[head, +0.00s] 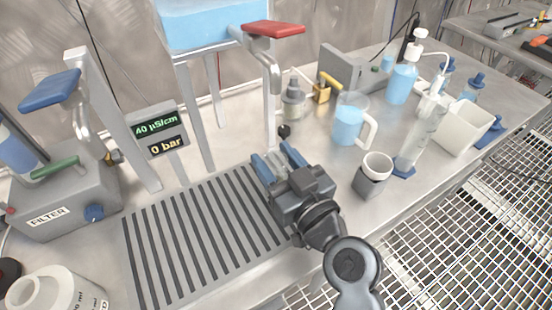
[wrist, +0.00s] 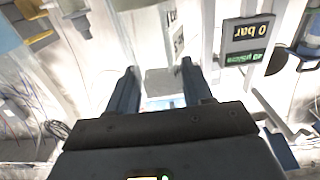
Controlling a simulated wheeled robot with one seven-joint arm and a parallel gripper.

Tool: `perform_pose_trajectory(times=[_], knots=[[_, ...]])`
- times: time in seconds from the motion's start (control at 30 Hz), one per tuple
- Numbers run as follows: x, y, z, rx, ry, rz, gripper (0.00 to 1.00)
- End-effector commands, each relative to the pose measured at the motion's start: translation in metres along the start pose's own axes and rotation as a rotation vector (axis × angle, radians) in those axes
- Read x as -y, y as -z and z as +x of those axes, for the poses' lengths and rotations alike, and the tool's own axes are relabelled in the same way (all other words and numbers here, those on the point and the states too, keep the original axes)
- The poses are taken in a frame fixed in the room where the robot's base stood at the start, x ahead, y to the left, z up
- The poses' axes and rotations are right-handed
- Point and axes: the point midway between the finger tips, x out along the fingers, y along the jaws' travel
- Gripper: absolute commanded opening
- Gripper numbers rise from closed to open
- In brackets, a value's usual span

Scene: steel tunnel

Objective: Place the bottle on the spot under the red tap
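The red tap (head: 273,29) is at the top centre in the head view, on a grey pipe beside the raised blue tank. My gripper (head: 279,158) is low in front of that pipe, over the right end of the slatted drain tray (head: 150,262). Its two blue fingers are apart and I see nothing held between them. The wrist view shows the same fingers (wrist: 158,80) spread, with pale blurred surfaces beyond. A white bottle (head: 55,292) with ml marks stands at the lower left, partly cut off. I cannot tell which bottle is meant. The spot under the tap is not clearly visible.
A small grey-capped bottle (head: 293,98), a jug of blue liquid (head: 348,122), a white-rimmed cup (head: 373,172) and a blue-filled pump bottle (head: 402,82) stand right of the tap. The filter unit (head: 62,200) and display (head: 157,130) are left.

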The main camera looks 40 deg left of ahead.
Motion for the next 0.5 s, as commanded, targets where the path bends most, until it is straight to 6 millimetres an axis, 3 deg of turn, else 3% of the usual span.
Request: perform_pose_trajectory(times=[0.23,0.5], knots=[[-0.0001,0.0002,0.0000,0.001,0.000,0.000,0.74],[0.0000,0.0016,0.0000,0.001,0.000,0.000,0.74]])
